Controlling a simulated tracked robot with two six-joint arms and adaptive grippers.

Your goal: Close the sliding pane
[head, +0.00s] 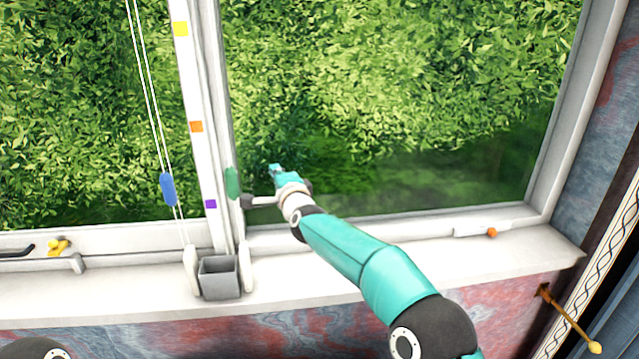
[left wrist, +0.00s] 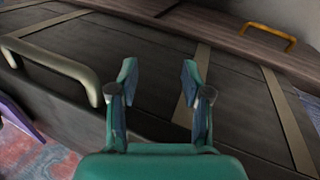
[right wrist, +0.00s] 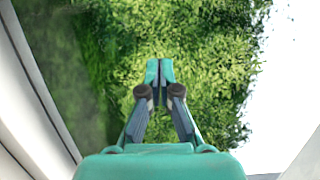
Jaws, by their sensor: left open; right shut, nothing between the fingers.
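The window fills most of the head view, with a white upright stile (head: 221,120) near the middle and a pale frame at the right. My right gripper (head: 277,171) is shut and empty, just right of the green grip and in front of the window area. Whether it touches the pane is unclear. In the right wrist view its closed fingertips (right wrist: 159,72) point at the foliage. My left gripper (left wrist: 158,75) is open and empty, above a dark surface in the left wrist view.
A grey cup (head: 220,278) stands on the white sill (head: 380,270). Blind cords with a blue toggle (head: 168,189) hang left of the stile. A yellow latch (head: 60,246) is at lower left. A beige handle (left wrist: 50,62) lies near my left gripper.

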